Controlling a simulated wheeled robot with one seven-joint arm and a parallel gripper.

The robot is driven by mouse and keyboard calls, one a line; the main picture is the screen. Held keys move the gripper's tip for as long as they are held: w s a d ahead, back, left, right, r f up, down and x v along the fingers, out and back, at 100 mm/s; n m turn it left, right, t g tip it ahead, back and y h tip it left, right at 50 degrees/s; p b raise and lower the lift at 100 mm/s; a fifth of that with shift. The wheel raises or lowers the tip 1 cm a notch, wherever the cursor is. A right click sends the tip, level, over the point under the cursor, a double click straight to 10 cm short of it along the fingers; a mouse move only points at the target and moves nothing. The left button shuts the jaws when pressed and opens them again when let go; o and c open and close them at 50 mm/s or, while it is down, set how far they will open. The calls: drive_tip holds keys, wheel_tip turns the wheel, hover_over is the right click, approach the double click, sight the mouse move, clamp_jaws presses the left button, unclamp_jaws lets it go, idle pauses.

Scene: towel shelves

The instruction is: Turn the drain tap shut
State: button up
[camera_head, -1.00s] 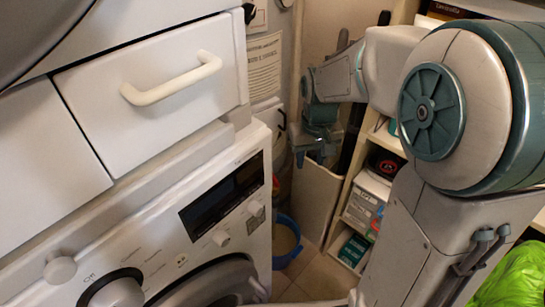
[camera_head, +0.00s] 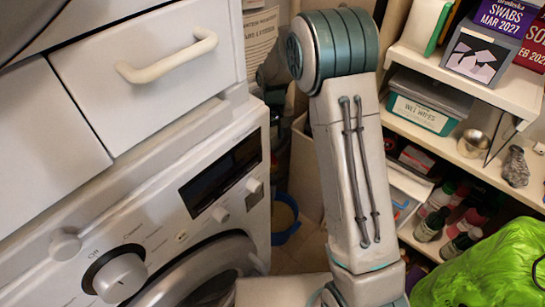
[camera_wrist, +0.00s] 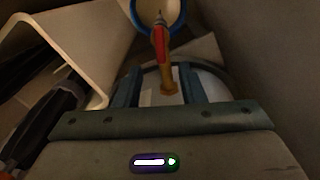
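The drain tap shows in the wrist view, with a red handle (camera_wrist: 160,45) pointing up the picture and a brass-coloured body (camera_wrist: 168,82) below it. My gripper (camera_wrist: 160,76) is open, with its two teal fingers apart on either side of the brass part. I cannot tell whether either finger touches the tap. The blue bucket (camera_wrist: 136,18) is beyond the handle; it also shows on the floor in the head view (camera_head: 285,222). In the head view my arm hides the gripper and the tap.
The washing machine (camera_head: 170,225) stands at the left, below a white drawer (camera_head: 150,90). Shelves (camera_head: 465,85) with boxes and bottles are at the right, and a green bag (camera_head: 490,270) is in front of them. A pale curved panel (camera_wrist: 75,45) is close by on the wrist view's left.

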sight(273, 156)
wheel_tip(273, 156, down, 11)
drive_tip(key=shift+r+b, duration=0.1)
drive_tip(key=shift+b, duration=0.65)
clamp_jaws()
